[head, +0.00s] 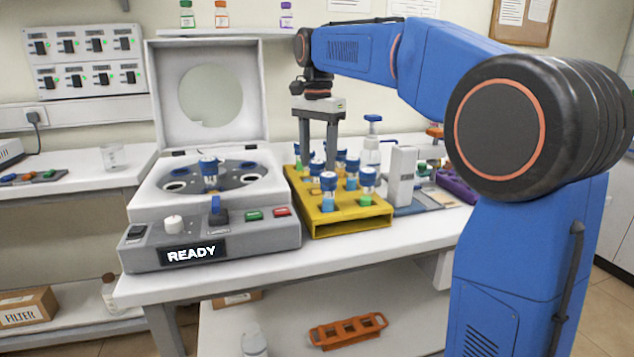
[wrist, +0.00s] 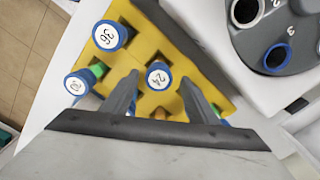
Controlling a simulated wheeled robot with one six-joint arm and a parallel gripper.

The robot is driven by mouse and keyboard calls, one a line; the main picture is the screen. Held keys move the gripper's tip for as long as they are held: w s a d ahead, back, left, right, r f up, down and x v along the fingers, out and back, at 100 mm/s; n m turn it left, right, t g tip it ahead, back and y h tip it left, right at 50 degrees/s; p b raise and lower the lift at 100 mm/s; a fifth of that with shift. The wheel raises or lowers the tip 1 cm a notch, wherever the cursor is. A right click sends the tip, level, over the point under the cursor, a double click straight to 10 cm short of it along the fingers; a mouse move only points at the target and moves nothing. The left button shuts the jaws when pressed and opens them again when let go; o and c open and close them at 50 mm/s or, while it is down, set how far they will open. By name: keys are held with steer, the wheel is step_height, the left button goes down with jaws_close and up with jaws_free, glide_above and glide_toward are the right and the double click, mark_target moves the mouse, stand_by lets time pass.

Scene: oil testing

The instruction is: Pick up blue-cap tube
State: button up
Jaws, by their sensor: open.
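The yellow rack (head: 345,222) holds several blue-cap tubes, such as a front one with blue liquid (head: 328,190) and one with green liquid (head: 368,180) at its right. My gripper (head: 320,160) points down over the back part of the rack, its fingers apart. In the wrist view my gripper (wrist: 159,77) has the blue cap marked 24 (wrist: 158,76) showing between its open fingers; contact cannot be told. Caps marked 36 (wrist: 109,36) and 10 (wrist: 77,83) show to the left. Some tubes behind the fingers are partly hidden.
The centrifuge (head: 210,250), lid up, stands left of the rack with a blue-cap tube (head: 209,170) in its rotor; its display reads READY. A white-grey device (head: 402,178) and a clear bottle with a blue top (head: 372,145) stand right of and behind the rack.

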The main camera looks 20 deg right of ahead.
mark_target(317, 177)
steer(key=shift+s+a+f, duration=0.1)
steer(key=shift+s+f, duration=0.05)
steer(key=shift+f, duration=1.25)
steer(key=shift+s+a+f, duration=0.1)
steer(key=shift+s+f, duration=0.05)
steer(key=shift+f, duration=1.2)
steer(key=shift+c, duration=0.3)
steer(key=c, duration=1.1)
steer(key=shift+r, duration=0.15)
